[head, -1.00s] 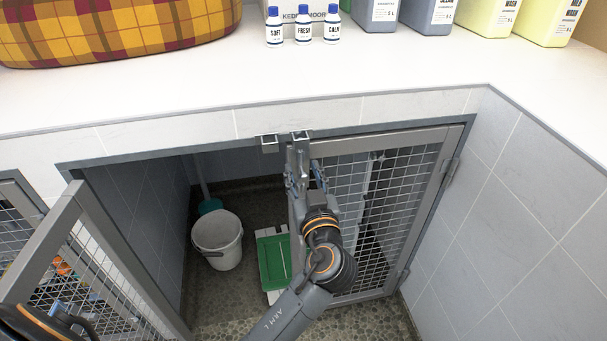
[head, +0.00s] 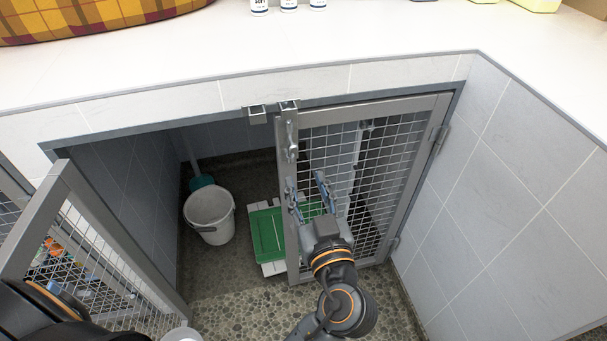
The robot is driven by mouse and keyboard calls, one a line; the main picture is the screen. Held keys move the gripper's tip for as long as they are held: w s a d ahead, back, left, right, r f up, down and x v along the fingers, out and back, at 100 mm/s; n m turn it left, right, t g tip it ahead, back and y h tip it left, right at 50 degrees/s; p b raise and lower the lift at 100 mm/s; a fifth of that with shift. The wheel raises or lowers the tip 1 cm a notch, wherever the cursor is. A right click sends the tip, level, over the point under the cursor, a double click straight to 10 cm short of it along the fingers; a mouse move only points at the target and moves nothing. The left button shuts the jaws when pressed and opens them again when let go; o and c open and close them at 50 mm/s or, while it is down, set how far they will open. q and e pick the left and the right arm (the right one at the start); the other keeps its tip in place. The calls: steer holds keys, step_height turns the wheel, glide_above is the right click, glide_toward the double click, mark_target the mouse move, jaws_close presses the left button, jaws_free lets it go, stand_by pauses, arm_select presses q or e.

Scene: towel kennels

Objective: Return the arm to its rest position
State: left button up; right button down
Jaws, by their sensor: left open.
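My left gripper (head: 307,186) is open and empty, its two fingers apart in front of the right mesh door (head: 390,165). It is below the metal latch (head: 291,140) on that door's left upright, with a visible gap from the latch. Whether a finger touches the door frame, I cannot tell. The right mesh door stands across the right part of the kennel opening and looks shut. My left arm comes up from the bottom middle of the head view. My right gripper is not in view.
The left mesh door (head: 62,205) stands swung open toward me. Inside the kennel are a white bucket (head: 210,222) and a green-and-white slatted board (head: 267,232). A white counter (head: 300,55) overhangs above, carrying small bottles. A tiled wall (head: 500,190) closes the right side.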

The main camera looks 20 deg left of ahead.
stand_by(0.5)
